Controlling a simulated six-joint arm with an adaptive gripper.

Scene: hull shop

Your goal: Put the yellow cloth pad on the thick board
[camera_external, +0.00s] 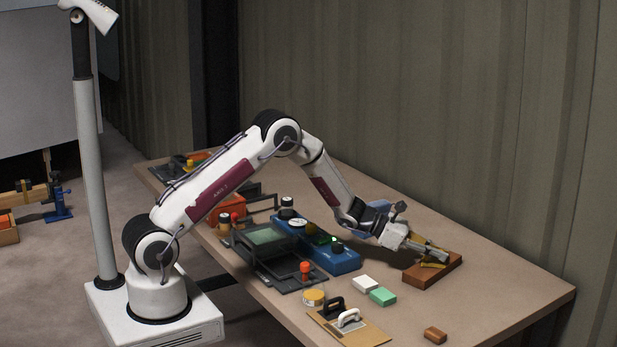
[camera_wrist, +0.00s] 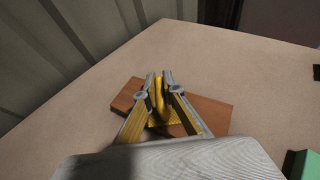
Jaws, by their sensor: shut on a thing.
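The thick board (camera_external: 433,274) is a reddish-brown block near the back edge of the table, right of centre. It also shows in the wrist view (camera_wrist: 215,112), lying at a slant under my gripper. In the wrist view my gripper (camera_wrist: 160,78) is shut on the yellow cloth pad (camera_wrist: 158,93), which is pinched upright between the fingertips. Yellow cloth also shows low over the board in the external view (camera_external: 432,265). I cannot tell whether the pad touches the board. The fingers hide part of it.
A white block (camera_external: 365,284) and a green block (camera_external: 383,297) lie left of the board. A small brown block (camera_external: 435,335) lies in front. A blue case (camera_external: 345,262), a yellow-topped tin (camera_external: 313,298) and a panel with handles (camera_external: 375,335) stand nearer my base. The table's right end is clear.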

